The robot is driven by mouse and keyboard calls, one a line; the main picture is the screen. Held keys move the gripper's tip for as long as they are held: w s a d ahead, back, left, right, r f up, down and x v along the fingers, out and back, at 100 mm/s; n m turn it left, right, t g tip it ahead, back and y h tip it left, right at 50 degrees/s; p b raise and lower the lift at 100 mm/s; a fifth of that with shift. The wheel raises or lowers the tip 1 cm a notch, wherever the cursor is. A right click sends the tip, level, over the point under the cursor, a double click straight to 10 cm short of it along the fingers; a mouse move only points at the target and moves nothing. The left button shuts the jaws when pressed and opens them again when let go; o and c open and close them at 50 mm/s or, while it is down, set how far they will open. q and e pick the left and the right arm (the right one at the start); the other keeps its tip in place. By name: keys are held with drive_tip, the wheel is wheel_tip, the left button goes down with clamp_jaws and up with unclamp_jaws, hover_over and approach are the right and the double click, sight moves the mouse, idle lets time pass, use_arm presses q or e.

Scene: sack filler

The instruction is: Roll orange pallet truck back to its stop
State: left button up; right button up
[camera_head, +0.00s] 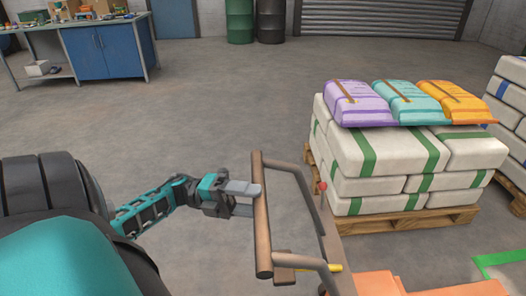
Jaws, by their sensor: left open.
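The pallet truck's brown handle bar (262,225) stands in the middle of the view, joined by two curved arms to the mast. Orange parts (380,284) at the bottom right look like the truck's body, cut off by the picture's edge. My left gripper (250,199) is open, with its two fingers pointing right at the handle bar. The fingertips are at or over the bar's left side; I cannot tell whether they touch it. Nothing is gripped. My right gripper is out of view. No stop can be made out for certain.
A wooden pallet (405,221) with white green-striped sacks (375,152) and three coloured bags on top stands right of the handle. More sacks (508,98) stand at the right edge. A green floor marking (500,258) shows bottom right. A blue workbench (103,50) stands back left. The middle floor is clear.

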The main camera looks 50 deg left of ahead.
use_arm(q)
drive_tip(key=b+v, duration=0.2)
drive_tip(key=v, duration=0.8)
drive_tip(key=shift+f, duration=0.1)
drive_tip(key=w+d+f+n+t+y, duration=0.4)
drive_tip(key=d+f+n+y, duration=0.15)
drive_tip(key=n, duration=0.45)
drive_tip(key=w+d+f+n+t+y, duration=0.3)
drive_tip(key=d+f+n+t+y, duration=0.25)
drive_tip(key=n, duration=0.45)
drive_tip(key=s+d+f+n+g+y, duration=0.2)
drive_tip(key=d+f+n+g, duration=0.1)
drive_tip(key=d, duration=0.4)
drive_tip(key=s+d+f+n+g+y+p, duration=0.1)
drive_tip(key=s+d+f+n+g+y, duration=0.1)
drive_tip(key=d+n, duration=0.4)
drive_tip(key=s+d+f+g, duration=0.1)
drive_tip(key=g, duration=0.1)
drive_tip(key=shift+d+f+g+y, duration=0.3)
drive_tip(key=shift+f+g, duration=0.05)
